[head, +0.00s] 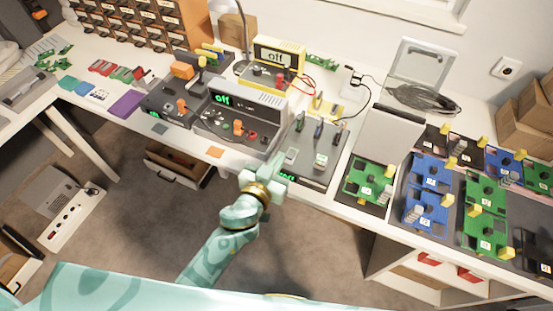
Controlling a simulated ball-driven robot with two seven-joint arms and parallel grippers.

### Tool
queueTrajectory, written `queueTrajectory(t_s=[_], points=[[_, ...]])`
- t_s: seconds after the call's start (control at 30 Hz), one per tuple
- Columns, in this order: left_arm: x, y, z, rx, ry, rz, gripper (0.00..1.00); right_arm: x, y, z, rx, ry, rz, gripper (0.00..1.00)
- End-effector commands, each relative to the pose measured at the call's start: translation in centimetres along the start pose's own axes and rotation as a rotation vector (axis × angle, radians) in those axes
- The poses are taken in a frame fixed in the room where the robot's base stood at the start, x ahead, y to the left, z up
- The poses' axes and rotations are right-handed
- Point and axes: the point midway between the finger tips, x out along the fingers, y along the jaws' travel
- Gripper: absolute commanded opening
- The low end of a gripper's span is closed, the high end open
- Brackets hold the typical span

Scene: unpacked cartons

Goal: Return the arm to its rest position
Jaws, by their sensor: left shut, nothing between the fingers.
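My left arm (222,240), pale green with a gold ring near the wrist, reaches up from the lower middle of the head view. My left gripper (278,162) is shut and empty. In the picture it overlaps the front edge of the workbench, beside a dark board (317,160) with small parts on it. I cannot tell whether it touches the board or hovers above it. My right gripper is not in view.
Close by stand a grey device (245,98) reading "off" and a yellow meter (279,54). Several green and blue circuit boards (427,173) lie at right. Below the bench are an open drawer (178,165) and bare floor (150,215).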

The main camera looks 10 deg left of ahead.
Motion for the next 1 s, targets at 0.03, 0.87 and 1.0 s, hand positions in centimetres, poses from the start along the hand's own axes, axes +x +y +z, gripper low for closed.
queueTrajectory(t_s=[0.03,0.87,1.0], points=[[-0.5,0.0,-0.2,-0.001,0.000,0.000,0.00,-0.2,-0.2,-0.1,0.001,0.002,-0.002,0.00],[-1.1,-0.1,0.1,0.106,-0.010,-0.003,0.00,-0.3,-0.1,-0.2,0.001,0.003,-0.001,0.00],[-2.5,-0.9,9.5,0.212,-0.228,0.007,0.00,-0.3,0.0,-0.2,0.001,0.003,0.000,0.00]])
